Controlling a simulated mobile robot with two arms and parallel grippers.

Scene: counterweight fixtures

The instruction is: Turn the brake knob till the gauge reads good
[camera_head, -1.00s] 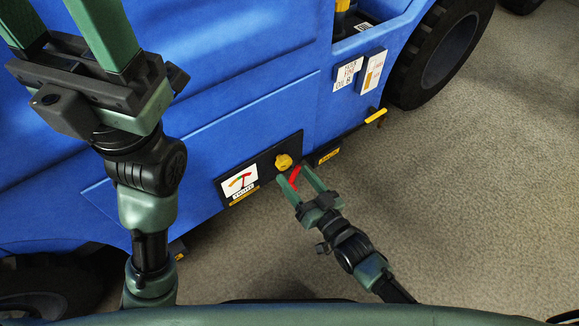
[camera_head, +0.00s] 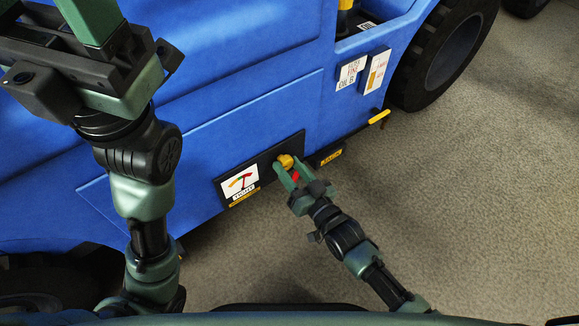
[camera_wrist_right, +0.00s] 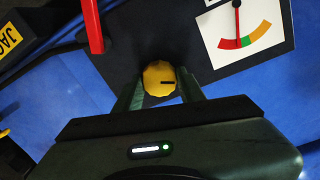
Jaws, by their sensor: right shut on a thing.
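The round yellow brake knob (camera_head: 286,161) sits on a dark panel on the blue vehicle's side. In the right wrist view the knob (camera_wrist_right: 158,79) has a dark mark pointing right. My right gripper (camera_head: 284,168) is shut on it, one finger on each side. The white gauge (camera_head: 240,183) is left of the knob, with a small label below. In the right wrist view the gauge (camera_wrist_right: 246,32) has red, green and orange bands; its needle lies about at the red-green border. My left gripper (camera_head: 48,14) is raised at upper left, fingers apart and empty, tips cut off.
A red bar (camera_wrist_right: 92,28) stands close beside the right gripper. A yellow handle (camera_head: 379,117) sticks out right of the panel. White label plates (camera_head: 362,71) are above it. A large black tyre (camera_head: 445,55) is at upper right.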

